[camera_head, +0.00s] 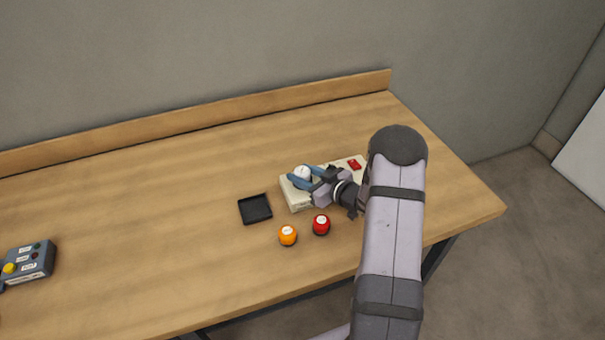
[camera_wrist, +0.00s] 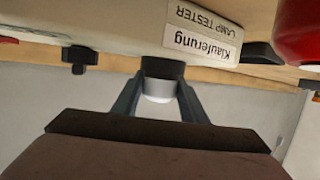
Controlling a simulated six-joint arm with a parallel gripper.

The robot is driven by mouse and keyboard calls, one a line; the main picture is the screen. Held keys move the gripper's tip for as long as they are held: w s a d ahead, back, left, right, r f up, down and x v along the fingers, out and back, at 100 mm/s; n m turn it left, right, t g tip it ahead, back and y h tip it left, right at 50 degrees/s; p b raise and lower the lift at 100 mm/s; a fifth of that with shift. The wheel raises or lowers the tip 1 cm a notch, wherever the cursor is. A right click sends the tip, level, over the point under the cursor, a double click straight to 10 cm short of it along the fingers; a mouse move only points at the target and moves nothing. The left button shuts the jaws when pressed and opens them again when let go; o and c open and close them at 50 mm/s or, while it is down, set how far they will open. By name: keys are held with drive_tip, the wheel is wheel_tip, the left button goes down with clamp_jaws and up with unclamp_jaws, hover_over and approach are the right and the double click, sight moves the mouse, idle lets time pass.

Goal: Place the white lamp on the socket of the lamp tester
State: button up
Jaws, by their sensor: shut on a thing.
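The white lamp (camera_head: 303,172) is between the blue fingers of my gripper (camera_head: 306,179), over the left part of the lamp tester (camera_head: 298,197). In the wrist view, which looks upside down, my gripper (camera_wrist: 158,96) is shut on the white lamp (camera_wrist: 158,88), with its dark base towards the table side. The lamp tester (camera_wrist: 120,22) shows there as a pale body with a "LAMP TESTER" label. The lamp is upright, close to the tester. The socket is hidden, and I cannot tell whether the base touches it.
An orange lamp (camera_head: 288,236) and a red lamp (camera_head: 321,225) stand in front of the tester. An empty black tray (camera_head: 255,209) lies left of it. A red part (camera_head: 355,164) is on the tester's right. A button box (camera_head: 30,260) is far left; the table between is clear.

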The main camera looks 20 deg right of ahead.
drive_tip(key=shift+f, duration=0.1)
drive_tip(key=shift+f+b, duration=0.25)
drive_tip(key=shift+b, duration=0.1)
drive_tip(key=o, duration=1.1)
drive_tip(key=shift+s, duration=0.1)
